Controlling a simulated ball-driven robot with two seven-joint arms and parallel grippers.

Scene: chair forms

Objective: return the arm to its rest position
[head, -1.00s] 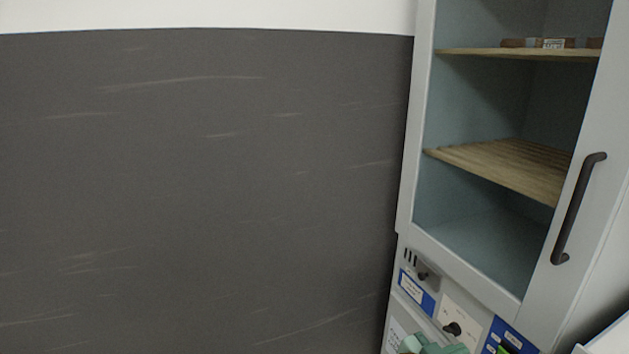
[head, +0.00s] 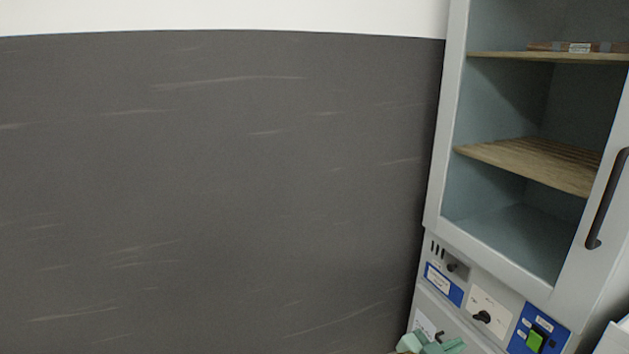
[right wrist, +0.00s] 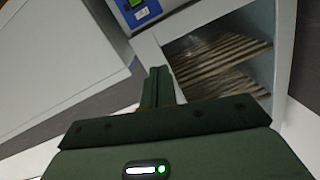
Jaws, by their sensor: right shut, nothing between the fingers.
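My right gripper (head: 432,343) shows as green parts at the bottom edge of the head view, low in front of the cabinet. In the right wrist view its green fingers (right wrist: 158,88) are together, with nothing between them. The gripper is apart from the cabinet shelves as far as the views show. My left gripper is not in the head view.
A pale cabinet (head: 437,200) with wooden shelves (head: 540,165) and a dark handle (head: 606,200) stands at right. Below are panels with a black knob (head: 482,317) and a green switch (head: 535,340). A dark wall (head: 210,190) fills the left. The wrist view shows slatted shelves (right wrist: 215,65).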

